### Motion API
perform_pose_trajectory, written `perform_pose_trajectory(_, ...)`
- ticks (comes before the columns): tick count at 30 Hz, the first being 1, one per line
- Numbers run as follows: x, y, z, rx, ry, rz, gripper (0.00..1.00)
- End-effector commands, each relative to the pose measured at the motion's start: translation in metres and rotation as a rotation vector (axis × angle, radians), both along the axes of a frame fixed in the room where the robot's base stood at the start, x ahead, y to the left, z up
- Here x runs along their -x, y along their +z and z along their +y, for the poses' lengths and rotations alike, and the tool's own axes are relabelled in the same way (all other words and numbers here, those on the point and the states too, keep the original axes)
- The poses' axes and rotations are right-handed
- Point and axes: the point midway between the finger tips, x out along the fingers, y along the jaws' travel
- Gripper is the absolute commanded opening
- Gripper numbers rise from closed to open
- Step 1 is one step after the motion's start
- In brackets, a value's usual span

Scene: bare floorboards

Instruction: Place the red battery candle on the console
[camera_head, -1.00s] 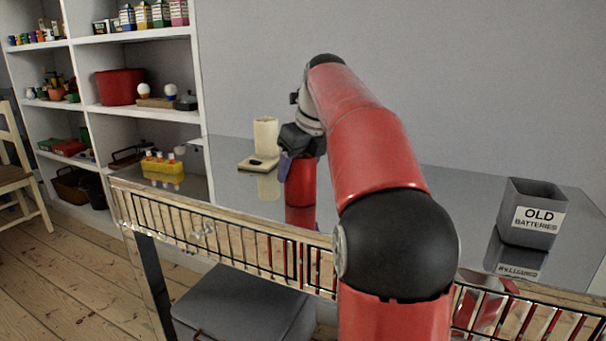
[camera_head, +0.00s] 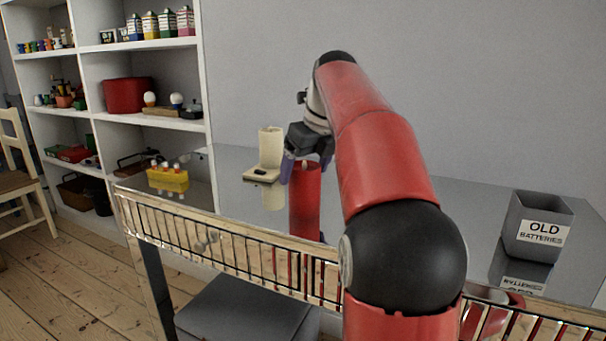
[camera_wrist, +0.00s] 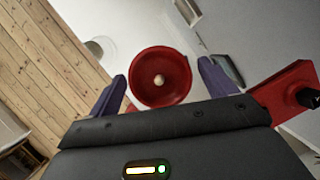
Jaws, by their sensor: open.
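The red battery candle (camera_head: 305,190) stands upright on the shiny mirrored console (camera_head: 390,200), with its reflection below it. My gripper (camera_head: 306,168) is just above it, its purple fingers open on either side of the candle's top. In the wrist view the round red candle top (camera_wrist: 146,92) with its pale wick tip lies between the two spread fingers (camera_wrist: 162,70). Gaps show on both sides, so neither finger appears to press on it. The candle's base is partly hard to tell from its reflection.
A cream candle holder (camera_head: 270,148) stands just left of the candle. A yellow rack (camera_head: 167,179) sits at the console's left end, and a grey old-batteries bin (camera_head: 538,225) at the right.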

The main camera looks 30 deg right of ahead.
Motion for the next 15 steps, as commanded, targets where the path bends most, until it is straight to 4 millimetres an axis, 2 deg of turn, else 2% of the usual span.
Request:
perform_pose_trajectory(1, 0.004, 0.015, -0.001, 0.002, 0.000, -0.005, 0.84)
perform_pose_trajectory(6, 0.018, 0.050, -0.004, 0.002, -0.001, -0.003, 0.84)
perform_pose_trajectory(9, 0.025, 0.065, -0.006, 0.002, -0.001, -0.003, 0.84)
perform_pose_trajectory(15, 0.033, 0.083, -0.007, 0.000, 0.000, -0.001, 0.84)
